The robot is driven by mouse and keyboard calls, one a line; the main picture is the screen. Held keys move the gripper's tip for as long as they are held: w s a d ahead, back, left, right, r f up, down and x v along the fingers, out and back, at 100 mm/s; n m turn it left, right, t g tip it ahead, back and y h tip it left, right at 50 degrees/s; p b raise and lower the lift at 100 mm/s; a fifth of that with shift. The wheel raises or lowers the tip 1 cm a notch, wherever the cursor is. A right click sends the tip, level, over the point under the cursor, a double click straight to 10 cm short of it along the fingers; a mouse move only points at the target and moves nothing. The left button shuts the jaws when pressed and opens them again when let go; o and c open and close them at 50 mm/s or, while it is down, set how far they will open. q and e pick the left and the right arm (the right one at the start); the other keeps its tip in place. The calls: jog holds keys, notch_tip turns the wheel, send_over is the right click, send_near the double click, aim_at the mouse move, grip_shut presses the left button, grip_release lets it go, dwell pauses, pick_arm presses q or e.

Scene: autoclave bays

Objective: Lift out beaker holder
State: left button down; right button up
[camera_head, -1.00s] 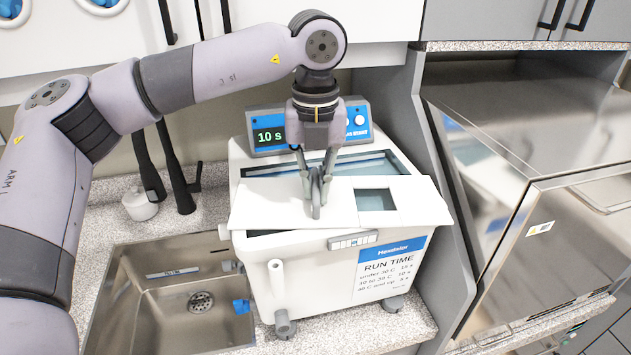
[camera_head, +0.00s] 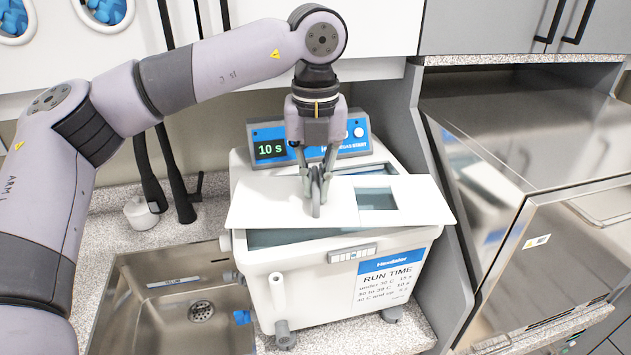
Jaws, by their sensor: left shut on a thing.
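The beaker holder (camera_head: 285,207) is a flat white plate with a square opening at its right. It lies roughly level over the open top of the white bath unit (camera_head: 300,275) and reaches past its left and right sides. My left gripper (camera_head: 316,192) points down and is shut on the holder near its middle. Water (camera_head: 290,238) shows in the bath in front of the plate. The plate seems raised above the rim, but the exact gap is hard to tell. My right gripper is out of view.
A blue control panel (camera_head: 270,150) reading 10 s stands behind the bath. A metal sink (camera_head: 165,320) is at the left, with dark taps (camera_head: 175,185) behind it. A grey upright and a steel cabinet (camera_head: 560,220) are close at the right.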

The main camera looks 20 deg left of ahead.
aim_at(323, 215)
pick_arm(q)
jog(key=shift+s+d+b, duration=0.3)
jog(key=shift+s, duration=0.05)
jog(key=s+d, duration=0.1)
jog(key=s+d+b, duration=0.1)
jog(key=s, duration=0.1)
jog(key=shift+r, duration=0.15)
jog(key=s+d+b, duration=0.2)
jog(key=s+d, duration=0.2)
jog(key=s, duration=0.2)
jog(key=shift+s+r+b, duration=0.15)
jog(key=shift+r+b, duration=0.2)
jog(key=shift+b, duration=0.05)
